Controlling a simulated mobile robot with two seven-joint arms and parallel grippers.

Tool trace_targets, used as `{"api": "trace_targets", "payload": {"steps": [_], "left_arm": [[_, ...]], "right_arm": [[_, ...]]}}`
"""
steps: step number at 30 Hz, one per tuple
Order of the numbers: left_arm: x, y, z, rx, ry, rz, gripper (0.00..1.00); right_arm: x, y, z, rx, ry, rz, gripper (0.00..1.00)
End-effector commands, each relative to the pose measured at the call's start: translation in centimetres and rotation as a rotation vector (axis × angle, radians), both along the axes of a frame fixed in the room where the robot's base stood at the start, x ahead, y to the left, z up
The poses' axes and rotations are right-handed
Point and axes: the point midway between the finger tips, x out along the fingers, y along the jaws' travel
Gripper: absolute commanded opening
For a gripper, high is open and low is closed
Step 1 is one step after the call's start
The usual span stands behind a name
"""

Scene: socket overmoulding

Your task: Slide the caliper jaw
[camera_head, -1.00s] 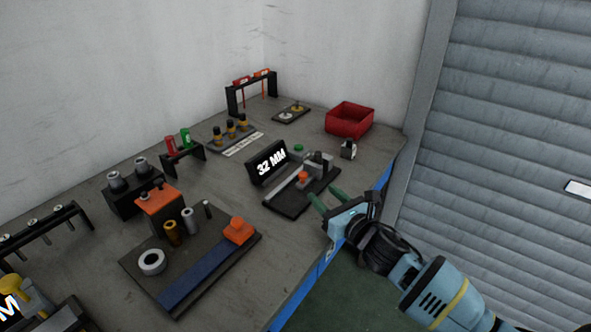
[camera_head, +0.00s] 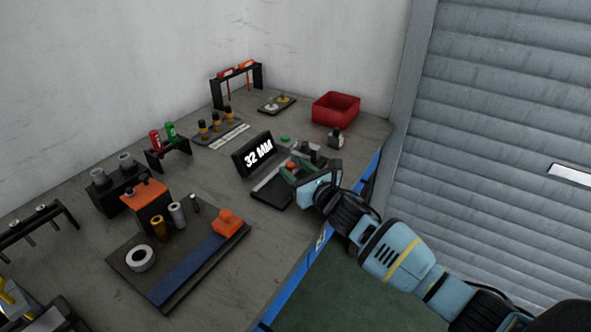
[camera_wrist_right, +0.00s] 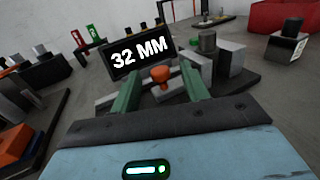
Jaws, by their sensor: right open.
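The caliper station is a dark base plate (camera_head: 268,197) with a grey rail and a black display (camera_head: 254,154) that reads 32 MM. The display also shows in the right wrist view (camera_wrist_right: 139,54). An orange knob (camera_wrist_right: 160,74) stands on the sliding jaw and shows in the head view too (camera_head: 291,165). My right gripper (camera_head: 291,173) is over the base plate. In the right wrist view its green fingers (camera_wrist_right: 160,90) are open, one on each side of the orange knob, with gaps visible. My left gripper is out of view.
A grey and dark block (camera_wrist_right: 210,60) stands just right of the knob. A red bin (camera_head: 335,108) is behind. A board with an orange block (camera_head: 228,222) and several cylinders lies left of the station. The bench edge is at the right.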

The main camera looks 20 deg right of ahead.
Motion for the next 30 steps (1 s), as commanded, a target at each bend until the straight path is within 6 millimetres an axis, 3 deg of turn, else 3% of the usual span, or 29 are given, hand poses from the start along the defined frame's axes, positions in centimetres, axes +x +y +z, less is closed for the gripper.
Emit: {"api": "trace_targets", "payload": {"steps": [11, 22, 30], "left_arm": [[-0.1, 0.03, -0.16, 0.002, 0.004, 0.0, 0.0], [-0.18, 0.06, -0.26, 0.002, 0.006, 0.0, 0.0], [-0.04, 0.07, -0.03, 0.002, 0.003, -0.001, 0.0]], "right_arm": [[0.49, 0.18, 0.03, 0.0, -0.001, 0.001, 0.45], [0.47, 0.16, 0.02, 0.0, 0.0, 0.001, 0.0], [0.09, 0.7, 0.03, -0.001, 0.0, 0.003, 0.0]]}}
